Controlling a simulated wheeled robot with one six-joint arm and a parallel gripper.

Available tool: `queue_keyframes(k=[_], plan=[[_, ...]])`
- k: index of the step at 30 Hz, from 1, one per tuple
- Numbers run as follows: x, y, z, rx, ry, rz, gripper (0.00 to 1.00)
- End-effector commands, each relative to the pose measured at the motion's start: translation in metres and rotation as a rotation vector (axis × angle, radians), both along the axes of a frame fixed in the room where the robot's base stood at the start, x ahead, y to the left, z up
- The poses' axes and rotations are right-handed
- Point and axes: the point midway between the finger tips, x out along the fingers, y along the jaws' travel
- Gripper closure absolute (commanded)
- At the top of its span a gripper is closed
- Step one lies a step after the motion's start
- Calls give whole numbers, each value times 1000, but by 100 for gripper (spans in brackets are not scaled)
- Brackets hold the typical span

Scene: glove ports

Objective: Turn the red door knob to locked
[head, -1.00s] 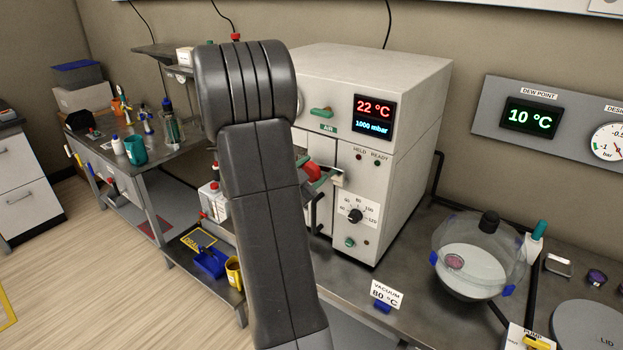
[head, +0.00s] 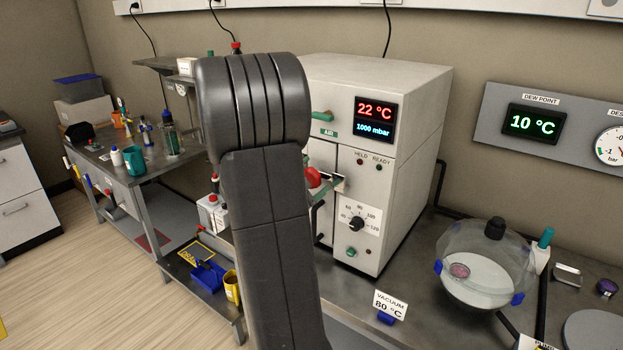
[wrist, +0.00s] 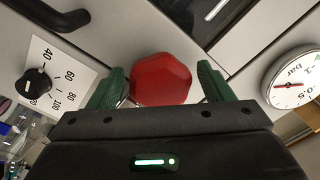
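The red door knob (wrist: 161,80) is a faceted red knob on the front of the white vacuum oven (head: 395,97). In the wrist view it lies between the two green fingers of my gripper (wrist: 161,72). The fingers stand apart, one on each side, with a narrow gap showing at the right; contact at the left is unclear. In the head view the red knob (head: 313,177) shows just right of my dark arm, with a green finger beside it. My arm hides most of the oven door and the rest of the gripper.
A black temperature dial (head: 356,224) sits right of the knob, and shows in the wrist view (wrist: 34,82). The oven display (head: 375,118) reads 22 °C and 1000 mbar. A glass desiccator (head: 487,275) and a vacuum card (head: 390,305) stand on the bench at right.

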Motion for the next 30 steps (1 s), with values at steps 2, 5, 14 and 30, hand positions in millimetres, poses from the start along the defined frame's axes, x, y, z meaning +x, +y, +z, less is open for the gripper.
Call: queue_keyframes(k=[2, 5, 14, 30], plan=[[0, 0, 0, -1, 1, 0, 26], [-1, 1, 0, -1, 1, 0, 26], [-34, 26, -2, 0, -1, 5, 26], [-108, 77, -1, -1, 0, 2, 26]])
